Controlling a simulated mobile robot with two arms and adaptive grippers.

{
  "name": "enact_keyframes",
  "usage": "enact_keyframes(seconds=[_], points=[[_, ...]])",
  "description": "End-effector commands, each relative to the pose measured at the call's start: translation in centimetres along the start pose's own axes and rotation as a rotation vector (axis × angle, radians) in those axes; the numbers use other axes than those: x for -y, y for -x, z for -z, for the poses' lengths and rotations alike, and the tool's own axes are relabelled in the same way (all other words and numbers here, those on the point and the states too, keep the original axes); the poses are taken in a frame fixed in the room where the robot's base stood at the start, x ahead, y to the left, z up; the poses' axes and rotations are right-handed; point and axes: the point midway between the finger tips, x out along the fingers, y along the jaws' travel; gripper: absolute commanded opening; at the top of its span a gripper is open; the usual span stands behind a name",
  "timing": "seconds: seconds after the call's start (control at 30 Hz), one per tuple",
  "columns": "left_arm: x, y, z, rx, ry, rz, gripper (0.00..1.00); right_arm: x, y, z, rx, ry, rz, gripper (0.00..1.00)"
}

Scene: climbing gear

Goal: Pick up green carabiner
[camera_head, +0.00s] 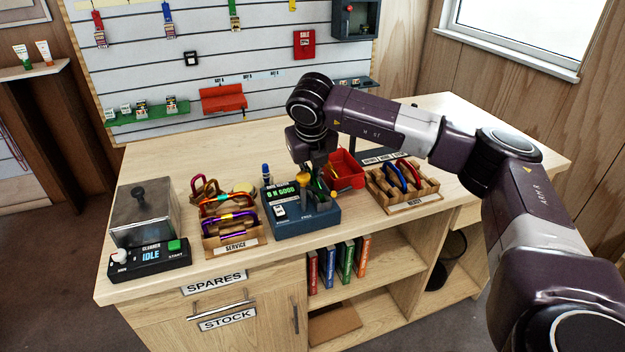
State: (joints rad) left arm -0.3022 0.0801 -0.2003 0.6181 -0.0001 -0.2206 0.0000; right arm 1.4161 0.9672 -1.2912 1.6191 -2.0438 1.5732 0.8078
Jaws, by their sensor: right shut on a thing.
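My right gripper (316,168) points down above the dark blue tester box with the green "GOOD" display (281,192), in front of the red bin (348,170). It is shut on a thin green piece (320,187), which looks like the green carabiner. The carabiner is small here and partly hidden by the gripper, so its full outline does not show. I cannot tell whether it touches the tester. My left gripper is out of view.
The SERVICE tray (235,250) with several coloured carabiners stands left of the tester. A slotted wooden rack (411,206) with blue and red carabiners stands to the right. The cleaner box (148,261) is at far left.

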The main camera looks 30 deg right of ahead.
Motion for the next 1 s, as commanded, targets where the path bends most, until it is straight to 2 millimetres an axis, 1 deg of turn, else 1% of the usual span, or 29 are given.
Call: enact_keyframes(seconds=[0.13,0.23,0.37,0.47,0.57,0.7,0.8,0.9,1.0], points=[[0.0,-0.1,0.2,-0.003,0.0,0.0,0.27,0.0,0.3,-0.2,0.001,-0.001,0.0,0.0],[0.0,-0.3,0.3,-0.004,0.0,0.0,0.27,0.1,0.9,-0.5,0.002,-0.001,-0.001,0.0],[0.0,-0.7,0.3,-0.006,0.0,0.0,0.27,0.3,2.5,-1.2,0.004,-0.002,-0.003,0.0],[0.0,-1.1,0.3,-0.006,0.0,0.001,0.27,0.7,4.5,-2.0,0.006,-0.003,-0.002,0.0],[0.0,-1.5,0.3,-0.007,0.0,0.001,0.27,1.0,6.9,-3.0,0.006,-0.002,-0.003,0.0],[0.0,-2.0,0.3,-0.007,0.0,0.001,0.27,1.6,10.7,-4.5,0.006,-0.003,-0.003,0.0],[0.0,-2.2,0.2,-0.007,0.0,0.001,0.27,2.0,13.2,-5.5,0.005,-0.002,-0.003,0.0],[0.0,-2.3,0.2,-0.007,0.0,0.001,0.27,2.4,15.2,-6.3,0.003,-0.002,-0.002,0.0],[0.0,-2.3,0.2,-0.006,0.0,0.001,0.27,2.7,16.7,-7.0,0.002,-0.001,-0.002,0.0]])
